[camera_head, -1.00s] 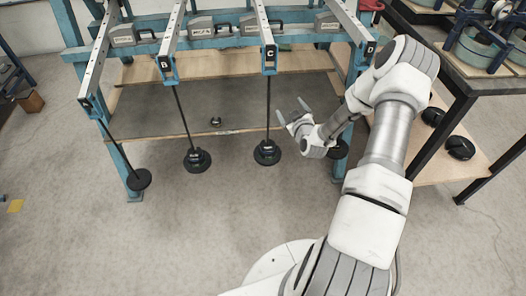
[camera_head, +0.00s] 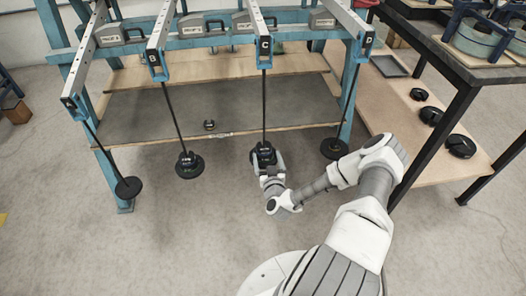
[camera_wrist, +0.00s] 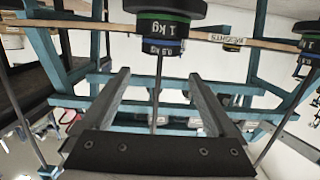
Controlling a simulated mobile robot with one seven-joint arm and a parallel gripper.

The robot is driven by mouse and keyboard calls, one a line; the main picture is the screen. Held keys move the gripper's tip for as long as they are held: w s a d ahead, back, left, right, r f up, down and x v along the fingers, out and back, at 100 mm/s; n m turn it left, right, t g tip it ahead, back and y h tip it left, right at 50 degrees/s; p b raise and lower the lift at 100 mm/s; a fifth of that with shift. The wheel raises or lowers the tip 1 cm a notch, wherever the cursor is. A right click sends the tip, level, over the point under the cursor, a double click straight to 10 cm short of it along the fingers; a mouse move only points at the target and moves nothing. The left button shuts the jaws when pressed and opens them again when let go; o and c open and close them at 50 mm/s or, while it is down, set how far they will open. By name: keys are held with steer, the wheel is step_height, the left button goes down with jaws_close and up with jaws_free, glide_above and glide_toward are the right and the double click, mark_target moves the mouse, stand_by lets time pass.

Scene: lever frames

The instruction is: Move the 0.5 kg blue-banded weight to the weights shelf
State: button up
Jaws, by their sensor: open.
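The blue-banded 0.5 kg weight (camera_wrist: 157,45) shows in the wrist view, stacked with a green-banded 1 kg weight (camera_wrist: 166,24) and a black disc on a hanging rod. In the head view this stack (camera_head: 263,153) hangs under lever C. My gripper (camera_head: 266,167) is just in front of that stack. In the wrist view my gripper (camera_wrist: 158,76) is open and empty, its fingers pointing toward the stack, with the rod seen between them. The shelf (camera_head: 150,112) behind the hangers has a small label (camera_wrist: 228,41) that appears to read "weights".
A small dark weight (camera_head: 209,125) sits on that shelf. Hangers A (camera_head: 128,187), B (camera_head: 189,165) and D (camera_head: 334,148) also carry dark discs. A wooden lower shelf (camera_head: 440,165) at the right holds black round items. The floor in front is clear.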

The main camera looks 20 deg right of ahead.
mark_target(265, 153)
steer(key=w+f+b, duration=0.1)
steer(key=w+d+f+b, duration=0.1)
steer(key=w, duration=0.1)
steer(key=w+f+b, duration=0.1)
steer(key=w, duration=0.1)
steer(key=shift+w+d+b, duration=0.1)
steer(key=shift+d+b, duration=0.15)
steer(key=shift+b, duration=0.15)
steer(key=shift+b+x, duration=0.5)
steer(key=shift+x, duration=0.7)
steer(key=c, duration=1.4)
steer(key=shift+c, duration=0.2)
steer(key=shift+r+p, duration=0.4)
steer(key=shift+f+p+v, duration=0.2)
steer(key=shift+p+v, duration=0.45)
steer(key=shift+v, duration=0.95)
steer(key=shift+f+p+v, duration=0.25)
steer(key=shift+p+v, duration=0.35)
steer(key=shift+v, duration=1.05)
